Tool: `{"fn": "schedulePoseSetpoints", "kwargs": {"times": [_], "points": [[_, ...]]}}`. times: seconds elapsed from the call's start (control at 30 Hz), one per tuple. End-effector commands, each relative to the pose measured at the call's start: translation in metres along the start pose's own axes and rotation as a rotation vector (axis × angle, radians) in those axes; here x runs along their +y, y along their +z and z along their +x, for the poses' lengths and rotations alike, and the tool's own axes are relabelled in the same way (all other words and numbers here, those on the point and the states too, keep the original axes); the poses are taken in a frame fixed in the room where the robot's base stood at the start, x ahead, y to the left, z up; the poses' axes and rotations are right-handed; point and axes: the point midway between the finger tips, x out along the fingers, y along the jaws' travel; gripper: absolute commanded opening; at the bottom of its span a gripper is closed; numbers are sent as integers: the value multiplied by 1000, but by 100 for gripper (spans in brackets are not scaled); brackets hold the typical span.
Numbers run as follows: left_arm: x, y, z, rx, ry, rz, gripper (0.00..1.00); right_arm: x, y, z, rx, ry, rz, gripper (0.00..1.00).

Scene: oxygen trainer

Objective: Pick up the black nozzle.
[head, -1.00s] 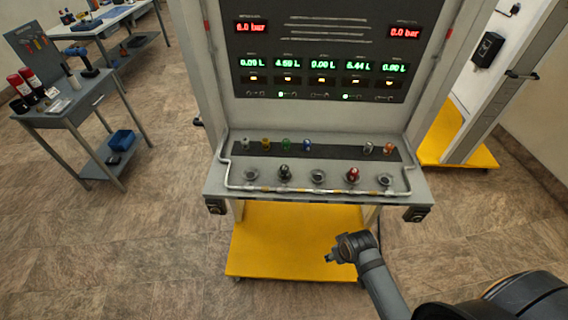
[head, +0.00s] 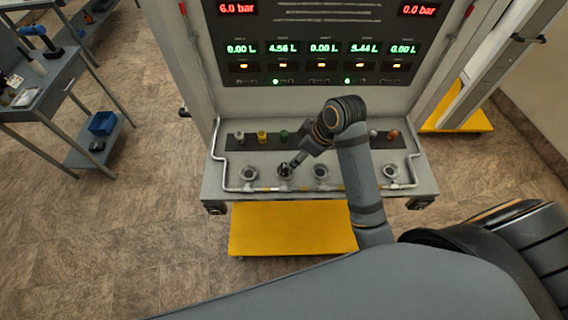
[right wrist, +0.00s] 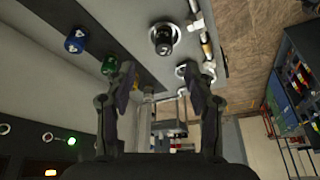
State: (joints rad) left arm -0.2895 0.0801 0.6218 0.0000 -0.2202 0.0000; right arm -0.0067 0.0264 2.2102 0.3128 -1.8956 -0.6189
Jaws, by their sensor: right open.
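The black nozzle (head: 284,171) sits upright in the second socket from the left of the front row on the grey shelf (head: 222,186). In the right wrist view the black nozzle (right wrist: 164,38) stands just beyond the fingertips, near the top of the picture. My right gripper (head: 296,161) is right beside and above it in the head view. The right wrist view shows the gripper (right wrist: 162,75) open, with nothing between its fingers and a gap to the nozzle. My left gripper is not in view.
A blue nozzle (right wrist: 76,42) shows in the right wrist view. A pipe (head: 240,189) borders the shelf. My right arm hides the shelf's right-middle part, where the red nozzle was.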

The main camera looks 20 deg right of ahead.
Motion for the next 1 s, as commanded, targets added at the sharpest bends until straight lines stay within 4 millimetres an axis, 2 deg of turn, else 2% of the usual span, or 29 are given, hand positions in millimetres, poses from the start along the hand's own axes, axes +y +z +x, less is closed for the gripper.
{"fn": "schedulePoseSetpoints", "kwargs": {"times": [0.03, 0.1, 0.2, 0.27, 0.37, 0.43, 0.53, 0.63, 0.73, 0.83, 0.97, 1.0], "points": [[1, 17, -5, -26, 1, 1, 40, -2, 0, 8, -2, -7, 4, 54], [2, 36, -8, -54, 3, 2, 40, -2, 0, 20, -1, -5, 4, 54], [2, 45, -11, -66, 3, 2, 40, -1, 0, 32, -2, -2, 3, 54], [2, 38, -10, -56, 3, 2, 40, -1, 0, 36, -1, -1, 2, 54], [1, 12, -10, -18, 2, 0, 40, -1, 1, 37, -2, -1, 1, 54], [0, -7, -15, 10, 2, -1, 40, -3, 0, 42, -2, -2, 4, 54], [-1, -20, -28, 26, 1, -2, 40, -9, 2, 57, -5, -6, 5, 54], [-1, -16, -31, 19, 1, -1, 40, -9, 2, 75, -3, -2, 3, 54], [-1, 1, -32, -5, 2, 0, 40, -9, 3, 86, -2, 0, 2, 54], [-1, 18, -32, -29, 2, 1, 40, -8, 3, 89, -2, 1, 2, 54], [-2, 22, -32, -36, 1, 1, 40, -8, 3, 89, -2, 1, 2, 54], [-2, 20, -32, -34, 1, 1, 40, -8, 3, 89, -2, 1, 2, 48]]}}
